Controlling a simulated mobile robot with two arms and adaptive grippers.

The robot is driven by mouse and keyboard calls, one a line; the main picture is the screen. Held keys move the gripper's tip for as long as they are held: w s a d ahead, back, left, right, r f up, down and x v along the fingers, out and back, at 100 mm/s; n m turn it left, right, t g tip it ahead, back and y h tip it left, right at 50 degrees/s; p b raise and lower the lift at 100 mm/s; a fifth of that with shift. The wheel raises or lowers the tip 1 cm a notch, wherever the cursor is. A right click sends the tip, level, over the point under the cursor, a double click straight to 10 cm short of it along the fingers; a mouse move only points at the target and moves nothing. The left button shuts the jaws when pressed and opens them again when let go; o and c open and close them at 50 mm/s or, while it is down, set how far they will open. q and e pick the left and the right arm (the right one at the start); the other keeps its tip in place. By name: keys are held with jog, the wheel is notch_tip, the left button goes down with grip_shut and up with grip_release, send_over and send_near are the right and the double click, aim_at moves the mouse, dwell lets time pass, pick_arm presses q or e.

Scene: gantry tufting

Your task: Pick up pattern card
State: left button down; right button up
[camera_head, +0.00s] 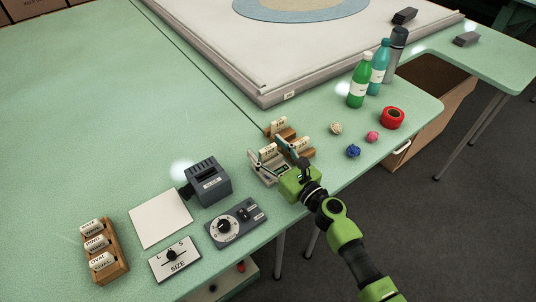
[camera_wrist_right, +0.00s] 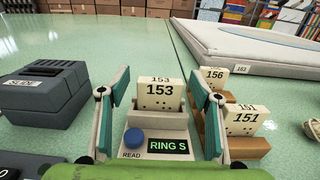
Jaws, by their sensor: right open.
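A white pattern card marked 153 (camera_wrist_right: 160,97) stands upright in the slot of a card reader (camera_wrist_right: 133,118). The reader has a blue button, the label READ and a display showing RING S. My right gripper (camera_wrist_right: 160,84) is open, with one finger on each side of this card and a gap to it on both sides. In the head view my right gripper (camera_head: 278,150) is over the reader, partly covering it. Cards 156 (camera_wrist_right: 214,78) and 151 (camera_wrist_right: 243,120) stand in wooden holders just right of the gripper. My left gripper is not in view.
A dark grey SLIDE device (camera_head: 208,182) and a dial box (camera_head: 235,223) stand left of the reader. A wooden rack (camera_head: 118,262) holds several cards at far left. Bottles (camera_head: 359,80), a red tape roll (camera_head: 392,118) and small yarn balls lie right. The table's front edge is close.

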jog(key=c, duration=1.1)
jog(key=shift+c, duration=0.2)
